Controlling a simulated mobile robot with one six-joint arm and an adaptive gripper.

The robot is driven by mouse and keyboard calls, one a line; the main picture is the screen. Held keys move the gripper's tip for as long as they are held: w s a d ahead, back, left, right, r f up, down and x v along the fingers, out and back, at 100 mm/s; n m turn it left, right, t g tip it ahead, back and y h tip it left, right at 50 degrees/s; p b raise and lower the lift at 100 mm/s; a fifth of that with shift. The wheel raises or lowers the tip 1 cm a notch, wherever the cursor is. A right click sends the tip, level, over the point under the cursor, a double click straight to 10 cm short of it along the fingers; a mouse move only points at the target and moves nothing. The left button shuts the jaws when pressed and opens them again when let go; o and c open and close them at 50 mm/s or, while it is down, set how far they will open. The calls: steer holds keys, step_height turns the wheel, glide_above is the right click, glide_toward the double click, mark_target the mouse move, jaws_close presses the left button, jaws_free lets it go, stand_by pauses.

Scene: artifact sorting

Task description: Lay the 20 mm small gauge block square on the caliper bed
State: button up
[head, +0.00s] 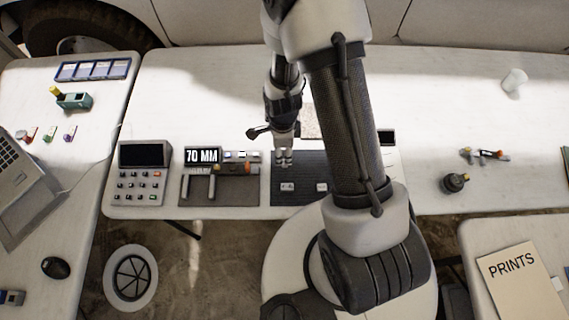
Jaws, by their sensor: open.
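The caliper (233,169) stands left of centre on a dark bed (235,192), with a display (202,156) reading 70 MM and two pale jaws pointing toward me. Right of it is a dark mat (300,198). A small metal block (287,187) lies on the mat, and another small block (321,187) lies to its right. The size marks are too small to read, so I cannot tell which is 20 mm. My gripper (283,163) is open over the mat's back part, behind the left block. I cannot tell whether anything lies between its fingertips.
A calculator-like keypad unit (143,173) stands left of the caliper. My arm crosses the table and hides part of the mat's right side.

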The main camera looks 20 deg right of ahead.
step_height(320, 180, down, 3)
steer(key=shift+r, duration=0.2)
steer(key=f+b, duration=0.1)
steer(key=f, duration=0.1)
steer(key=d+f+b, duration=0.1)
steer(key=f, duration=0.2)
steer(key=shift+f+b, duration=0.15)
steer(key=shift+b, duration=0.15)
steer(key=shift+c, duration=0.5)
steer(key=c, duration=0.9)
step_height(320, 180, up, 20)
steer(key=p, duration=0.6)
